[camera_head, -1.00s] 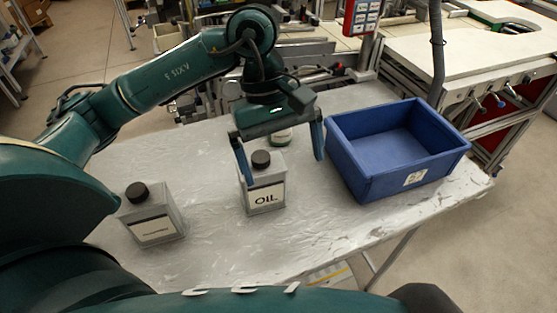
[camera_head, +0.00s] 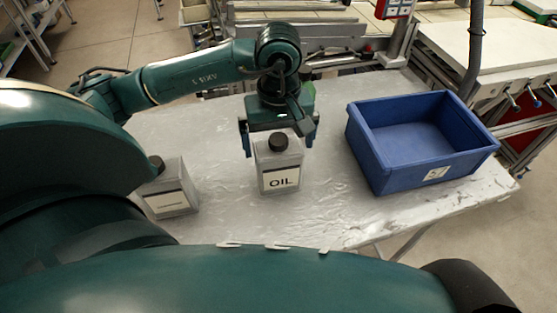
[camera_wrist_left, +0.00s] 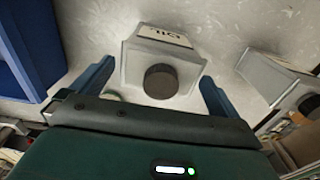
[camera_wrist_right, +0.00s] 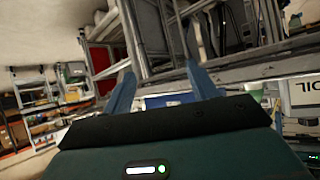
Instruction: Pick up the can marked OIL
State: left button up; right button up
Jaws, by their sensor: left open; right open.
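The can marked OIL (camera_head: 280,166) is a grey-white square can with a black cap, standing upright on the grey table (camera_head: 331,160). My left gripper (camera_head: 279,142) is open just behind and above it in the head view, with one blue finger on each side of the can. In the left wrist view the can (camera_wrist_left: 150,68) stands between the two spread fingers (camera_wrist_left: 155,82), apart from them as far as I can see. My right gripper (camera_wrist_right: 163,85) is open and empty in the right wrist view, away from the table top.
A second can (camera_head: 172,195) with a black cap stands at the left, partly hidden by my arm. A blue bin (camera_head: 424,174) stands to the right. Table between can and bin is clear.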

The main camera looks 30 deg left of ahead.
pick_arm(q)
jog(key=shift+f, duration=1.5)
jog(key=c, duration=1.5)
jog(key=shift+o, duration=0.2)
jog(key=shift+r, duration=0.1)
